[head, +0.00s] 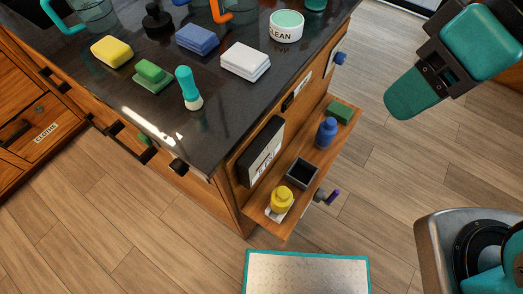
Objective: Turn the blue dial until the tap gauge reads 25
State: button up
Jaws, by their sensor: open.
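A blue dial (340,58) sticks out from the end face of the wooden counter, near the top right. A small dark panel (287,103), possibly the tap gauge, is set in the same face to the left of the dial. Its reading is too small to make out. My gripper (407,97) is at the upper right, over the floor, apart from the dial and to its right. It is open, with no object seen in it. Its teal finger points down and left.
An open shelf (293,213) juts out below the dial, with a blue bottle (326,132), a yellow bottle (282,199) and a dark box (301,173). A black box (262,150) hangs on the end face. Sponges and a brush crowd the dark countertop (190,135).

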aim_at(339, 58)
jog(key=u, duration=3.1)
jog(key=k, duration=0.8)
jog(key=z, duration=1.6)
